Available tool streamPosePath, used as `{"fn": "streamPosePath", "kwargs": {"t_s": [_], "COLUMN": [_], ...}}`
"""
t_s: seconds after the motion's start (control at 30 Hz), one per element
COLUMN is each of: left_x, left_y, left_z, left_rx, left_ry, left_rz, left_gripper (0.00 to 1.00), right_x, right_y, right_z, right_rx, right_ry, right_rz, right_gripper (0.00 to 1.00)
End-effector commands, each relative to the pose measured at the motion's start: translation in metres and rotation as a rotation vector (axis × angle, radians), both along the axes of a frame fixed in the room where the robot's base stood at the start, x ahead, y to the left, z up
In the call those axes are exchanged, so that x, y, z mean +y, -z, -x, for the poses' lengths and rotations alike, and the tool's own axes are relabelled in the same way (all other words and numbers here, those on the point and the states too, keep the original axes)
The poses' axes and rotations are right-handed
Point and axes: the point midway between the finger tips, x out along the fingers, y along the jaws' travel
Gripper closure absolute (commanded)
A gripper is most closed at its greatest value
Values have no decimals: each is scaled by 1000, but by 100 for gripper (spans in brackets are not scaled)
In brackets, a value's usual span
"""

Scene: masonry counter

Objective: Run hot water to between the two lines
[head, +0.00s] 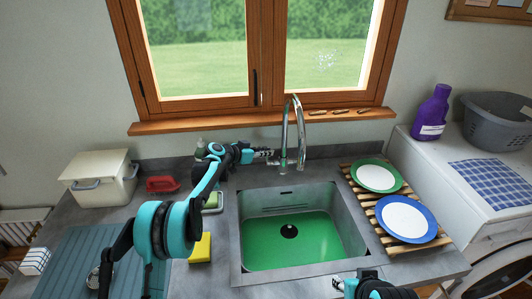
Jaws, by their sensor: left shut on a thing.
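The chrome tap (300,125) stands behind the sink, its spout arching up. My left gripper (272,155) is shut at the left side of the tap's base, on what looks like its lever; the fingers hide most of it. The sink (235,235) has grey sides and a green lower basin (325,240) with a dark drain (289,231). Faint lines cross its back wall near an overflow slot. I cannot make out a stream from the spout or a water level. My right gripper (354,279) is at the bottom edge, partly cut off; its jaw state is unclear.
A slatted rack (388,241) right of the sink holds a green-rimmed plate (377,176) and a blue-rimmed plate (406,219). A yellow sponge (201,248) lies left of the sink. A red brush (162,184) and cream box (100,172) stand further left. A purple bottle (432,112) stands right.

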Motion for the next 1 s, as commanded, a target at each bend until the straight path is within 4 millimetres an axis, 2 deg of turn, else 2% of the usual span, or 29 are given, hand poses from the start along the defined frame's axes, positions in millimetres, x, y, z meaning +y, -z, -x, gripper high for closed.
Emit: {"fn": "streamPosePath", "kwargs": {"t_s": [0.27, 0.7, 1.0], "left_x": [-2, -5, -7], "left_y": [3, 9, 12], "left_z": [7, 26, 33], "left_rx": [-98, -413, -557], "left_ry": [0, -1, 0], "left_rz": [-19, -83, -111], "left_gripper": [100, 100, 100], "right_x": [0, 0, 0], "right_y": [8, 32, 44], "right_z": [0, 0, 0], "right_rx": [0, 0, 0], "right_ry": [0, 0, 0], "right_rz": [0, 0, 0], "right_gripper": [61, 61, 61]}}
